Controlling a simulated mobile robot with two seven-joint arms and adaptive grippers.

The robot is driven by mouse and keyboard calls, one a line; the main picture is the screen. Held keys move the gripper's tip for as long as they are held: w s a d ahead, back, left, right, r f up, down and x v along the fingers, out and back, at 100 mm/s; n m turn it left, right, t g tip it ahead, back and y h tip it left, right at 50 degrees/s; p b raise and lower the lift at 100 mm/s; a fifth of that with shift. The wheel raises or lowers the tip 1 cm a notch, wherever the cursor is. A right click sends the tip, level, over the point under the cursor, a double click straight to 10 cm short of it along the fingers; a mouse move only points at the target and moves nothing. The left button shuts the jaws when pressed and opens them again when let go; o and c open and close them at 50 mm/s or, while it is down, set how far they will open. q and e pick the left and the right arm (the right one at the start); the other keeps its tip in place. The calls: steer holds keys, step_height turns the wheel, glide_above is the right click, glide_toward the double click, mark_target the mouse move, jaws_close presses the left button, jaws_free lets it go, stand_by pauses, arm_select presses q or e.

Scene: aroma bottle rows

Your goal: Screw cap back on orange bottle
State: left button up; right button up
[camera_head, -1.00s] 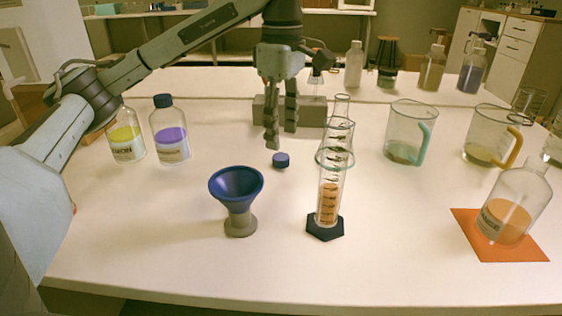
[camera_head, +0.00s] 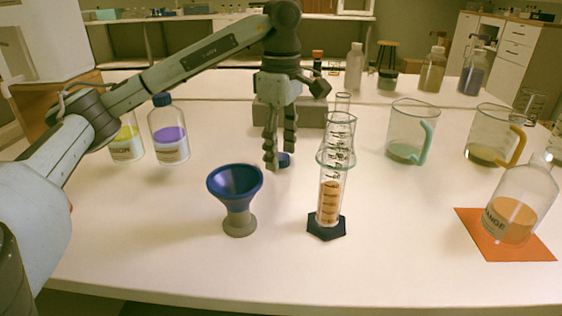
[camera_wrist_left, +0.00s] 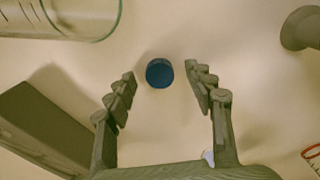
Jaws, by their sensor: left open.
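A small dark blue cap (camera_head: 284,160) lies on the white table. My left gripper (camera_head: 279,161) is open, pointing down just above it from behind. In the left wrist view the cap (camera_wrist_left: 160,73) shows between the two spread fingertips (camera_wrist_left: 160,80), with a gap on each side. The orange bottle (camera_head: 513,220) is clear glass with orange liquid and stands on an orange mat (camera_head: 478,245) at the right. Its neck reaches the picture's right edge, and no cap shows on it. My right gripper is out of view.
A blue funnel (camera_head: 236,186) on a stand and a graduated cylinder (camera_head: 329,202) stand in front of the cap. A grey block (camera_head: 312,112) is behind my gripper. Two beakers (camera_head: 404,150) (camera_head: 487,153) stand right; a purple bottle (camera_head: 171,142) stands left.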

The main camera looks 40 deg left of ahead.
arm_select(q)
steer(key=shift+f, duration=0.2)
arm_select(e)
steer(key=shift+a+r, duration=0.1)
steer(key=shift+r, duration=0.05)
arm_select(q)
steer(key=c, duration=0.9)
steer(key=shift+o, duration=0.2)
steer(key=shift+r, duration=0.1)
steer(key=shift+r, duration=0.25)
steer(key=r, duration=0.1)
steer(key=r+p, duration=0.1)
steer(key=r, duration=0.2)
steer(key=shift+s+a+r, duration=0.15)
steer(key=shift+s+a, duration=0.2)
steer(key=shift+s, duration=0.05)
steer(key=s+a+r+p, duration=0.3)
steer(key=s+a+r, duration=0.2)
steer(key=s, duration=0.4)
steer(key=shift+s+r+p, duration=0.2)
steer(key=shift+r+p, duration=0.1)
steer(key=shift+r, duration=0.2)
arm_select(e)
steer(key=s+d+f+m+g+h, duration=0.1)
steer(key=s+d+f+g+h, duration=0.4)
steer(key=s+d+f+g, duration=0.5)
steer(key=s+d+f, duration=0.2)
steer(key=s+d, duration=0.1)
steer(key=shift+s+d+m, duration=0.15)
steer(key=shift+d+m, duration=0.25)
